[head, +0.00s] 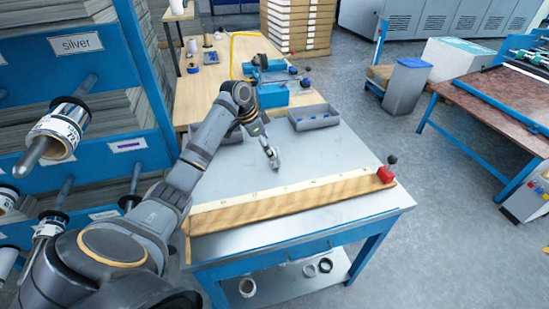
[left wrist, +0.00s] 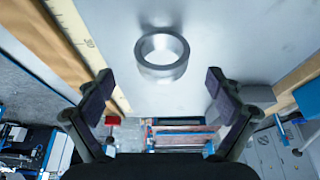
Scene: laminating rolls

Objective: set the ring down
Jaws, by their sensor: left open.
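A silver-grey metal ring (left wrist: 162,73) lies flat on the bare metal table top (left wrist: 120,30) in the left wrist view. My left gripper (left wrist: 160,95) is open, its two dark fingers spread apart; the ring is ahead of the fingertips, between their lines, and neither finger touches it. In the head view my left gripper (head: 271,158) is low over the middle of the metal table (head: 225,175); the ring cannot be made out clearly there. My right gripper is not in view.
A wooden bar with a scale (head: 290,203) and a red stop (head: 385,174) runs along the table's front. A grey bin (head: 314,117) and blue device (head: 272,94) stand behind. A shelf with rolls (head: 60,130) is at left.

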